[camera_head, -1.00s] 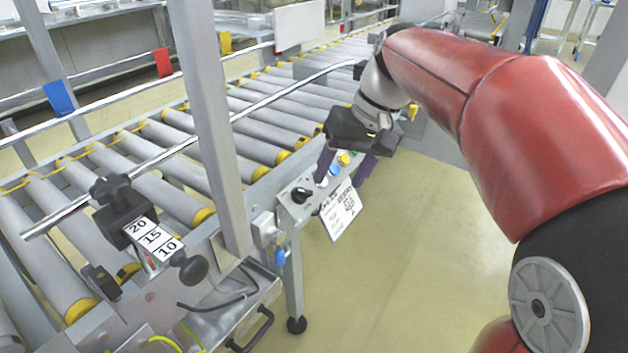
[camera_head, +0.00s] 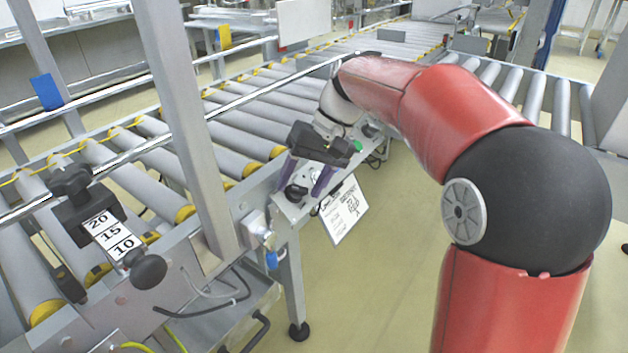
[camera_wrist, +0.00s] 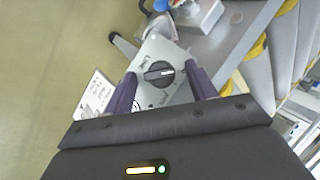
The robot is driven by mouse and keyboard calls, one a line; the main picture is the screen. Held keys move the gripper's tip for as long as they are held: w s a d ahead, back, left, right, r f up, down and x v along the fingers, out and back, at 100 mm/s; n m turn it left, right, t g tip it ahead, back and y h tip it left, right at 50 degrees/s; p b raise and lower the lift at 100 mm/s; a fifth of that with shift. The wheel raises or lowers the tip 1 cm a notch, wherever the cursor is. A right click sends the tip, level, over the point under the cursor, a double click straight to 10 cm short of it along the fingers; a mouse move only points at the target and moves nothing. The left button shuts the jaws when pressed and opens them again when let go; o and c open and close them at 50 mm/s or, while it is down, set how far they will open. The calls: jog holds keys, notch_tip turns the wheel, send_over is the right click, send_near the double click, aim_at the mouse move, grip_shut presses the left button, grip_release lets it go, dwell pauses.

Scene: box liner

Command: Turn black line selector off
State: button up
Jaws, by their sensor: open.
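The black line selector (camera_wrist: 159,74) is a round black knob with a raised grip bar on a light grey control panel (camera_wrist: 160,50). In the wrist view it lies between the two purple fingers of my open gripper (camera_wrist: 158,82); I cannot tell whether they touch it. Its bar lies roughly across the picture, from finger to finger. In the head view the selector (camera_head: 296,193) shows low on the panel, beside the left finger. My gripper (camera_head: 302,190) points down at the panel there. The gripper body hides most of the panel's other buttons.
A white printed sheet (camera_head: 343,208) hangs from the panel's front edge. The roller conveyor (camera_head: 240,140) runs behind the panel. A grey upright post (camera_head: 185,130) stands to the left. A blue connector (camera_wrist: 161,5) shows near the panel. Open floor (camera_head: 400,270) lies in front.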

jog(key=shift+f, duration=0.1)
jog(key=c, duration=1)
jog(key=shift+p, duration=0.35)
jog(key=m+y+p, duration=0.1)
jog(key=m+p, duration=0.1)
jog(key=shift+d+m+y, duration=0.15)
jog(key=shift+m+y, duration=0.15)
jog(key=m+y+p, duration=0.1)
jog(key=m, duration=0.1)
jog(key=m+y+p, duration=0.2)
jog(key=m, duration=0.1)
jog(key=shift+d+f, duration=0.1)
jog(key=shift+d, duration=0.05)
jog(key=shift+m+t, duration=0.3)
